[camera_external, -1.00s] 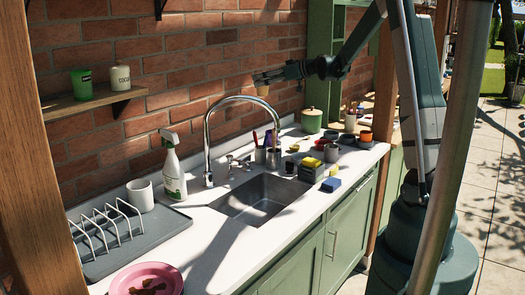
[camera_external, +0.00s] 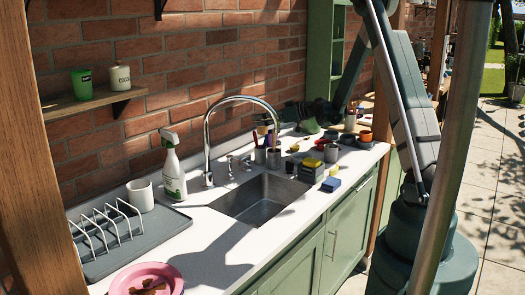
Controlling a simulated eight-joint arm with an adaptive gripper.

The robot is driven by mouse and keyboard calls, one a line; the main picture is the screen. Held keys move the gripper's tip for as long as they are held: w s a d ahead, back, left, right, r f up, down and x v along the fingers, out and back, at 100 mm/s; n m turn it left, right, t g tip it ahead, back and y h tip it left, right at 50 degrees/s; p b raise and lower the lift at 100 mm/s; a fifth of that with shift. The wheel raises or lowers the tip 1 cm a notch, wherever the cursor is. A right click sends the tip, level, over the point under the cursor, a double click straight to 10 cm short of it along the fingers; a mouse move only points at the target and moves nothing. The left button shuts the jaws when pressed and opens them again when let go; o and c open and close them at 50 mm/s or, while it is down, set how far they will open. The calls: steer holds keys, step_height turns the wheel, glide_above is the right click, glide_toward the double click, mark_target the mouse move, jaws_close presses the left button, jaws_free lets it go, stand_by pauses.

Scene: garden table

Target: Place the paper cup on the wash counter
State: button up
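My gripper (camera_external: 267,120) is low over the back of the wash counter (camera_external: 215,237), beyond the faucet and close to the brick wall. A small tan paper cup (camera_external: 262,130) shows at its fingertips, and the fingers appear closed around it. The cup is just above or behind the utensil holders, partly hidden by them. I cannot tell whether its base touches the white countertop.
A grey cup with utensils (camera_external: 273,158), black and yellow sponge blocks (camera_external: 311,168) and several small pots crowd the counter around the gripper. The curved faucet (camera_external: 207,130) and sink (camera_external: 262,198) are nearer.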

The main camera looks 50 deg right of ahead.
mark_target(263, 130)
steer(key=shift+f, duration=0.1)
stand_by(0.3)
steer(key=shift+f, duration=2.9)
steer(key=shift+f, duration=2.05)
steer(key=shift+f, duration=0.2)
steer(key=o, duration=0.3)
steer(key=shift+o, duration=0.5)
steer(key=shift+r, duration=0.25)
